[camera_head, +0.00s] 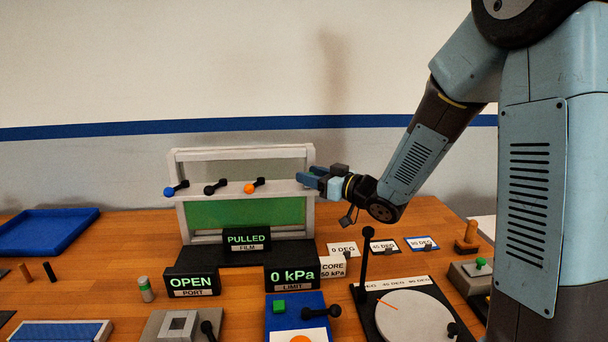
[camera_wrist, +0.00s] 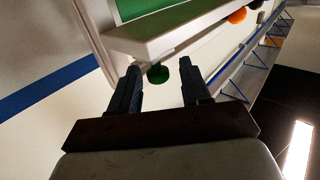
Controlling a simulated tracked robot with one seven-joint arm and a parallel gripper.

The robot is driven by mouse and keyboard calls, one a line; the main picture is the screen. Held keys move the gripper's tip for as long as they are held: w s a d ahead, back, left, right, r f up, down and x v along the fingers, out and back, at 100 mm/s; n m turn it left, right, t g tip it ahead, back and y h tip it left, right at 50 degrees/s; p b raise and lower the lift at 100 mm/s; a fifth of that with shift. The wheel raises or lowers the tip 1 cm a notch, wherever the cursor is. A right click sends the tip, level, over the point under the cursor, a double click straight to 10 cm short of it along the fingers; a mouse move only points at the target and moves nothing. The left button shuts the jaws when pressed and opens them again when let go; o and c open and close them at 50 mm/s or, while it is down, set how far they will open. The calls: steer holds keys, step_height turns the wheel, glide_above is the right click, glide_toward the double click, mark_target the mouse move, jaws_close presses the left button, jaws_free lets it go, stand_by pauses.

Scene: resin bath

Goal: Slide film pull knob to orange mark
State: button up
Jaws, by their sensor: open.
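A white frame (camera_head: 312,210) with a green panel (camera_head: 245,212) stands at the back of the bench. Its front rail carries a blue-tipped knob (camera_head: 169,191), a black knob (camera_head: 209,190) and an orange-tipped knob (camera_head: 249,188). In the wrist view, a green knob (camera_wrist: 158,74) also shows under the rail, with the orange knob (camera_wrist: 237,15) farther off. My gripper (camera_head: 311,179) is at the rail's right end, open. Its fingers (camera_wrist: 160,82) lie on either side of the green knob in the wrist view; contact cannot be told. No label marks which knob is the film pull.
A film display (camera_head: 246,238) reads PULLED, a port display (camera_head: 191,281) OPEN, a limit display (camera_head: 292,276) 0 kPa. A tall black lever (camera_head: 365,262) stands right of centre, beside a round dial (camera_head: 412,314). A blue tray (camera_head: 45,232) lies far left.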

steer(key=v, duration=1)
steer(key=shift+s+d, duration=0.25)
steer(key=shift+d, duration=0.05)
steer(key=s+d+r+m+t+h, duration=0.1)
steer(key=d+r+m+h, duration=0.1)
steer(key=d+m+h, duration=0.35)
steer(key=s+d+r+m+t+h, duration=0.1)
steer(key=d+r+m+h, duration=0.15)
steer(key=d+h, duration=0.6)
steer(key=s+m+g, duration=0.2)
steer(key=s+g, duration=0.5)
steer(key=s, duration=1.4)
